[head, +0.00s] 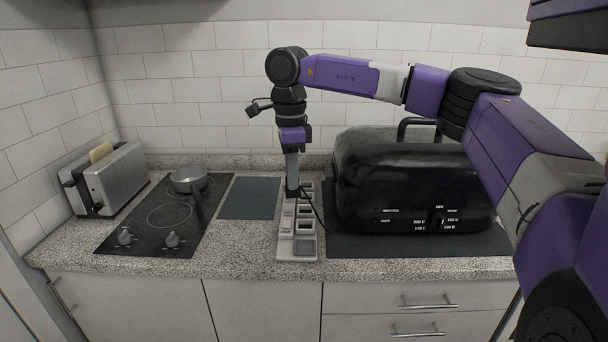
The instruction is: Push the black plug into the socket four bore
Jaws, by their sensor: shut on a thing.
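My gripper (292,178) points straight down over the grey socket block (284,252) and is shut on the black plug (292,193). The plug is a small dark piece at the fingertips, with a thin black cord running from it down to the right. The plug is over the rear part of the block; I cannot tell whether it touches the block or is inside a bore. The block has several rectangular recesses, and those in front of the plug are visible. The gripper and plug hide part of its rear. I cannot read which bore is socket four.
A large black roaster oven (400,180) stands close on the right, on a dark mat (420,244). A dark flat mat (250,198) lies left of the block. Further left are a black cooktop (135,222), a pot (188,181) and a toaster (115,178). A tiled wall closes the back.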

